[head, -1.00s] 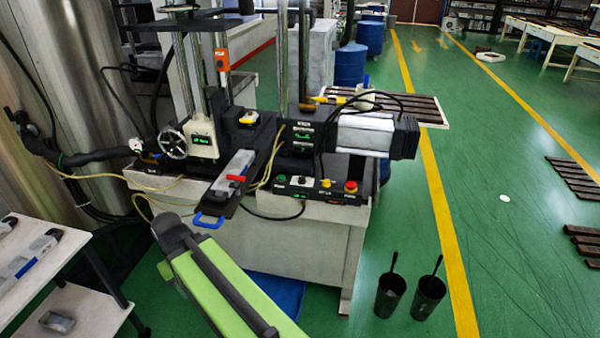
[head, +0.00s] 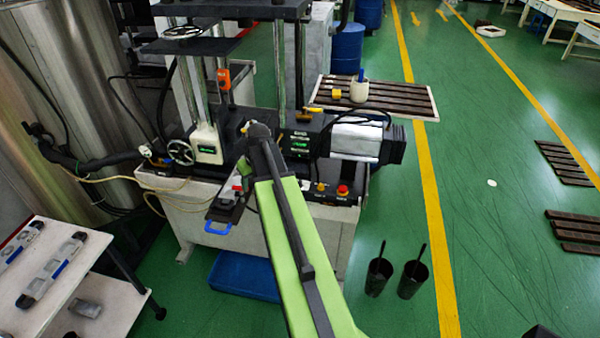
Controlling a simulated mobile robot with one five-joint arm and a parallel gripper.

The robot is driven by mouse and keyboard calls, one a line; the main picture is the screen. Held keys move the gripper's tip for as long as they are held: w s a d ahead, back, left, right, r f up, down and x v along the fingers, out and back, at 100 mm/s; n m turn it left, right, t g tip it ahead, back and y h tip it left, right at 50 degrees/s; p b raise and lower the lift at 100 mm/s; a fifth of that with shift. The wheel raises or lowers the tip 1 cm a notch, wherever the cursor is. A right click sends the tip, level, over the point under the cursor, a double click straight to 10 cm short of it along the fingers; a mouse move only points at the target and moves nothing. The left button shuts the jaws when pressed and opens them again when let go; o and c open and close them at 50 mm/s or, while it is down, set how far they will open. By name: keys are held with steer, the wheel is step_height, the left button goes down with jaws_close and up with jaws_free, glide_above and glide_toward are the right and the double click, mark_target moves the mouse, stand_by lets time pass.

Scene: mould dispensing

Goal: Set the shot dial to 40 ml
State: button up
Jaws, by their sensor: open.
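The dispensing machine (head: 335,215) stands ahead of me. A spoked handwheel (head: 180,152) is on its left, beside a pale box with a small lit green display (head: 206,148). A dark panel with green readouts (head: 299,144) is right of centre. I cannot tell which of these is the shot dial, and the figures are too small to read. My gripper (head: 258,130) is at the far end of my green arm, in front of the machine's middle, left of the dark panel. It is open and appears empty. My arm hides part of the machine's front.
A mould with a blue handle (head: 218,229) sits on the machine's front, left of my arm. A red button (head: 342,190) is at right. A blue bin (head: 245,275) is below. A white cart (head: 110,290) stands at left. Two black pots (head: 379,277) stand on the floor at right.

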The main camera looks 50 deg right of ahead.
steer(key=m+t+h, duration=0.1)
glide_toward(300, 182)
steer(key=b+x, duration=0.9)
steer(key=b, duration=0.7)
steer(key=shift+w+r, duration=0.1)
steer(key=shift+r, duration=0.1)
